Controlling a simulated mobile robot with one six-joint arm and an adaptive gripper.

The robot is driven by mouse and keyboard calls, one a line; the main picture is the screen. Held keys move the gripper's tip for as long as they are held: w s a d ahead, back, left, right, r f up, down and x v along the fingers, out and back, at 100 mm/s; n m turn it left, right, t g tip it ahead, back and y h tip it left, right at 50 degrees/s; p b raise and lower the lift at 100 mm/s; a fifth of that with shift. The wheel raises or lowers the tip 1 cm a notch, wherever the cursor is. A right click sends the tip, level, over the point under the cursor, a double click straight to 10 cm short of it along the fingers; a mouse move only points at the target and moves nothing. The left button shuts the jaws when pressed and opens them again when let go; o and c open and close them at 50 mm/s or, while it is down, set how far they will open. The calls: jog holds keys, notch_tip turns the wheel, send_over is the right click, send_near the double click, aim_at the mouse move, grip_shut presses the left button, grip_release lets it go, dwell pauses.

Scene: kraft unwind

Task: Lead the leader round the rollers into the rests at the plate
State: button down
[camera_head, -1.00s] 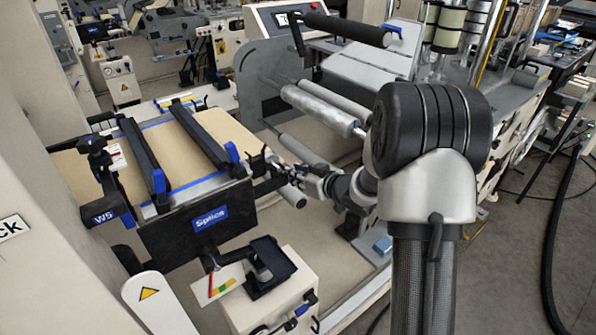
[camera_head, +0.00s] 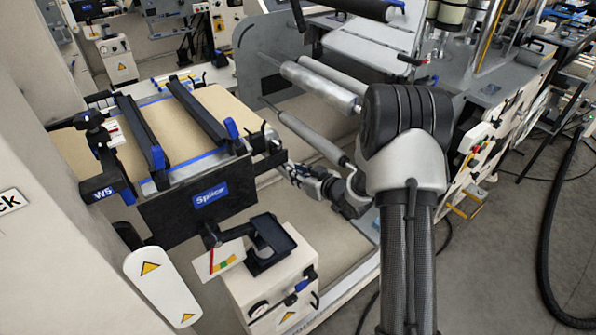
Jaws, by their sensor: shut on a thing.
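My gripper (camera_head: 288,168) is low at the right side of the splice table, in front of the roller frame. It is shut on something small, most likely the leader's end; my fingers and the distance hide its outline. Tan kraft web (camera_head: 224,104) lies flat across the splice table under two black bars with blue ends. The black plate marked Splice (camera_head: 168,219) hangs at the table's near edge, left of my gripper. A silver roller (camera_head: 318,85) and a lower grey roller (camera_head: 312,135) are above and behind my gripper. I cannot make out the rests.
A cream cabinet (camera_head: 262,290) with a black tray stands below and left of my gripper. A grey side plate (camera_head: 262,75) rises behind the rollers. The beige floor between table and rollers looks open. A black hose (camera_head: 548,235) lies at the right.

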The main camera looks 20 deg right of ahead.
notch_tip(320, 180, down, 14)
jog(key=shift+f, duration=0.2)
dwell(0.9)
jog(key=shift+w+d+f, duration=0.3)
jog(key=shift+d+f, duration=0.5)
jog(key=shift+d, duration=0.05)
